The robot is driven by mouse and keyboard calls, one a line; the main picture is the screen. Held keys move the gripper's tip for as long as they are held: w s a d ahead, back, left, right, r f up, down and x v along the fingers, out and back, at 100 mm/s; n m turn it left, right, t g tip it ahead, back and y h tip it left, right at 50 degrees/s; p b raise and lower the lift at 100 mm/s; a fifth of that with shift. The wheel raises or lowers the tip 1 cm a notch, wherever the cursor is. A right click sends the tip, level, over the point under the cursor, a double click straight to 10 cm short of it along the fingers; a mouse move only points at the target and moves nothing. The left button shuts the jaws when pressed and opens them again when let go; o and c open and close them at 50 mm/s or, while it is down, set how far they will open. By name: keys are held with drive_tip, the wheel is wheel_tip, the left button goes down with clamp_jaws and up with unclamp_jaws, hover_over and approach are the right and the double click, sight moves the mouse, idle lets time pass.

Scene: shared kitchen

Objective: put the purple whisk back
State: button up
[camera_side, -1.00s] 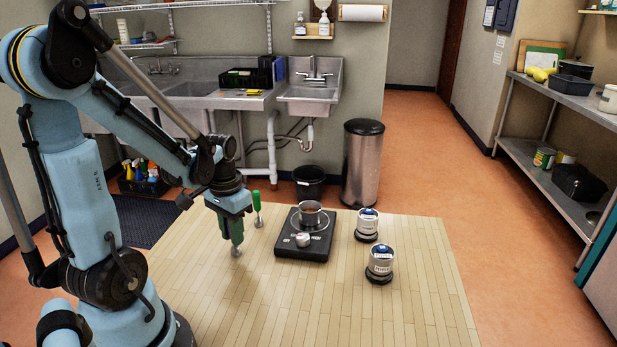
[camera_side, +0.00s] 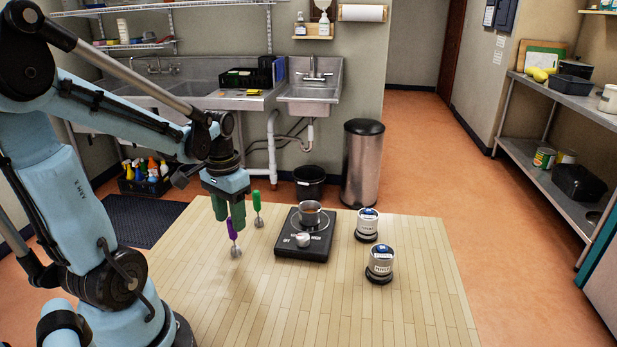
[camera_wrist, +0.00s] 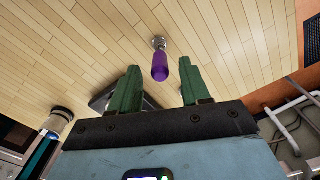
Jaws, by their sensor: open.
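The purple whisk (camera_side: 233,232) stands upright on the wooden board (camera_side: 200,300), handle up and metal end down. It also shows in the wrist view (camera_wrist: 160,67), just past my fingertips and between them in the picture. My gripper (camera_side: 230,220) is open, its green fingers apart, above and around the top of the whisk's handle in the side view. In the wrist view nothing is clamped between the fingers of my gripper (camera_wrist: 160,88). A green-handled whisk-like tool (camera_side: 257,208) stands upright just to the right.
A black cooker (camera_side: 303,247) with a small pot (camera_side: 310,213) stands right of the whisk. Two labelled cans on dark round bases, one farther back (camera_side: 367,224) and one nearer (camera_side: 380,261), stand further right. The front of the board is clear.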

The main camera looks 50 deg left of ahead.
wheel_tip(320, 180, up, 8)
drive_tip(key=shift+f, duration=0.25)
drive_tip(key=shift+w+d+r, duration=0.1)
drive_tip(key=shift+d, duration=0.1)
drive_tip(key=w+d+f+m+t, duration=0.1)
drive_tip(key=w+d+t, duration=0.2)
drive_tip(key=d, duration=0.5)
drive_tip(key=w+d+f+m+t, duration=0.1)
drive_tip(key=d+t, duration=0.3)
drive_tip(key=d, duration=0.4)
drive_tip(key=shift+w+m, duration=0.8)
drive_tip(key=shift+w, duration=0.1)
